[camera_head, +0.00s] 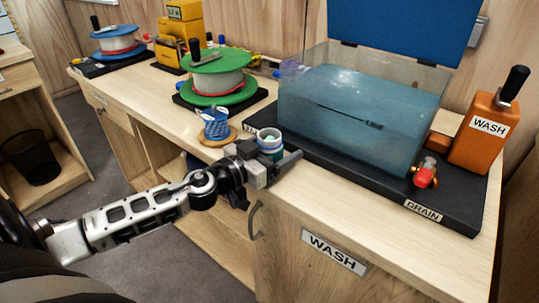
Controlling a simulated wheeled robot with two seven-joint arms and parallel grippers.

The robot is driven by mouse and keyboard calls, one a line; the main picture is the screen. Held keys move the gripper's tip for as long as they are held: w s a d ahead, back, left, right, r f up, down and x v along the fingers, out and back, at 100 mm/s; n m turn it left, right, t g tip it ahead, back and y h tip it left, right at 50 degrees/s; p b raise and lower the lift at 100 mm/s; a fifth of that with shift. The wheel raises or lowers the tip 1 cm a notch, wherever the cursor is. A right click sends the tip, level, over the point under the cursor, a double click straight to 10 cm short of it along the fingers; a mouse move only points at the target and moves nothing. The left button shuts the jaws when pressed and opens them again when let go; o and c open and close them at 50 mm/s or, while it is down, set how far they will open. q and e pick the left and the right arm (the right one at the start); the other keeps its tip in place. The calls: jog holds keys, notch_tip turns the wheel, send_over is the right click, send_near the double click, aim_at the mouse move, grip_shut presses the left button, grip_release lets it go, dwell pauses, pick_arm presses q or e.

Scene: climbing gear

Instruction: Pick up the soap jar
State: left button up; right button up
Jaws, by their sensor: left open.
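A small teal jar with a pale rim (269,138), which looks like the soap jar, stands upright near the front edge of the wooden counter. My left gripper (273,158) is open at the jar, with its dark fingers at the near side of it. The gripper hides the jar's lower part, and I cannot tell whether the fingers touch it. My right gripper is not in view.

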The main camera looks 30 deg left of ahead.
pick_arm(q)
jog(key=c, duration=1.2)
jog(key=shift+o, duration=0.2)
jog(key=shift+r, duration=0.1)
